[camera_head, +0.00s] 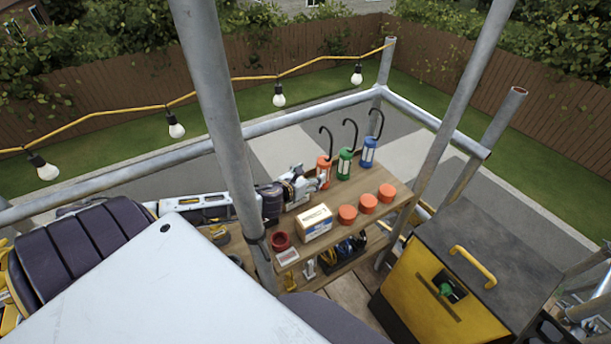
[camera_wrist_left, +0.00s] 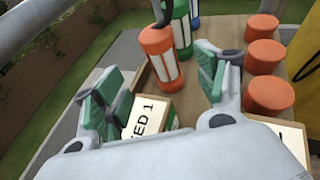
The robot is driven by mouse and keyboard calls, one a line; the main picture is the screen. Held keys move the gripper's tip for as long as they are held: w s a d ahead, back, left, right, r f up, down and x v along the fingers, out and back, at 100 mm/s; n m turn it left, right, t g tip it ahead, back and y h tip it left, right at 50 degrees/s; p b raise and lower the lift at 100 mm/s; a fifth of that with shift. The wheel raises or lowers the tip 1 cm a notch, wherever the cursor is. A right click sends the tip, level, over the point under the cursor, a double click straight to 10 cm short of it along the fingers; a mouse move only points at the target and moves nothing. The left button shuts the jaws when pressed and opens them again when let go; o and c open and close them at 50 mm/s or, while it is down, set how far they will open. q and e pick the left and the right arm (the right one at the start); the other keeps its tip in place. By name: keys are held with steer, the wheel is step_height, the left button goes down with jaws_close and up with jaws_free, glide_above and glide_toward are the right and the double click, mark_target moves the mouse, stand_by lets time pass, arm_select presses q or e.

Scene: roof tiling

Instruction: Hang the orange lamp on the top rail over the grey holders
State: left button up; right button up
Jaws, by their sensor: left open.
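The orange lamp (camera_head: 323,172) stands upright on a wooden shelf (camera_head: 392,212), its black hook pointing up. It also shows in the left wrist view (camera_wrist_left: 161,58), just beyond and between my fingers, its hook cut off by the top edge. My left gripper (camera_head: 308,183) is open and empty, close beside the lamp; its green-padded fingers (camera_wrist_left: 160,88) are spread in the wrist view. A grey metal rail (camera_head: 290,118) runs behind the shelf. I cannot make out any grey holders. My right gripper is not in view.
A green lamp (camera_head: 345,164) and a blue lamp (camera_head: 369,152) stand right of the orange one. Several orange round pieces (camera_head: 368,203) and a white box (camera_head: 315,222) are in front. Upright poles (camera_head: 222,110) and a yellow box (camera_head: 440,295) flank the shelf.

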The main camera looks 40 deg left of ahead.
arm_select(q)
steer(key=shift+p+v, duration=0.5)
steer(key=shift+v, duration=0.5)
steer(key=shift+w+r, duration=0.1)
